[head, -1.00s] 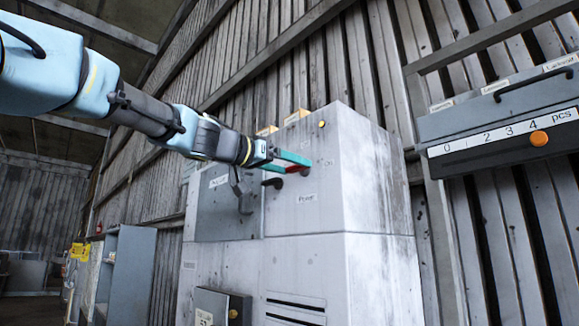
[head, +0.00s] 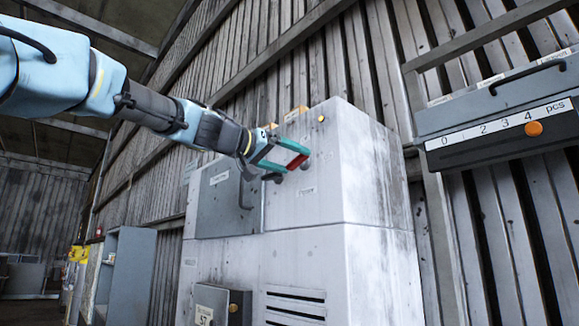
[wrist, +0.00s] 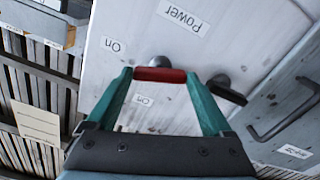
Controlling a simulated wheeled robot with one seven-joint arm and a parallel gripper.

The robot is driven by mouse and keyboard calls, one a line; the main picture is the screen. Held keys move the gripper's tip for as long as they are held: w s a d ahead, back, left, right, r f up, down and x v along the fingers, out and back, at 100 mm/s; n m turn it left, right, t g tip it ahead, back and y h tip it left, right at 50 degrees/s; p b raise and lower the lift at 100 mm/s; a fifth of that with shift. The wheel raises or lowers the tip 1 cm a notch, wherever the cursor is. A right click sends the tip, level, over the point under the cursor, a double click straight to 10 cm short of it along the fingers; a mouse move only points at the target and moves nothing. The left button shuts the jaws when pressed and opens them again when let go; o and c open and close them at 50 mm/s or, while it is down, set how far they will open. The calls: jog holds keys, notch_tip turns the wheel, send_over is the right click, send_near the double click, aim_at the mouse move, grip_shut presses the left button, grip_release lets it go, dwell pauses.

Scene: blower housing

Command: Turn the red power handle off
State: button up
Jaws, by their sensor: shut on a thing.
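The red power handle (wrist: 160,75) lies between the teal fingertips of my gripper (wrist: 160,74) in the wrist view, at the end of the fingers. In the head view the red handle (head: 297,161) shows between the teal fingers of my gripper (head: 288,155), which is shut on it. The handle is mounted on the face of a tall grey-white cabinet (head: 380,175).
A black knob handle (wrist: 228,88) sits close beside my gripper's finger. A grey door (head: 215,205) with a long bar handle is on the cabinet's left. A grey unit marked 0 to 4 pcs (head: 500,130) hangs at right.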

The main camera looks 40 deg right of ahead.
jog(key=n+b, duration=0.1)
jog(key=n, duration=0.2)
jog(key=shift+f+n, duration=0.1)
jog(key=shift+n, duration=0.3)
jog(key=n+b, duration=0.1)
jog(key=n, duration=0.2)
jog(key=shift+n, duration=0.3)
jog(key=n, duration=0.3)
jog(key=shift+n, duration=1.7)
jog(key=o, duration=1.1)
jog(key=shift+o, duration=0.2)
jog(key=shift+a, duration=0.1)
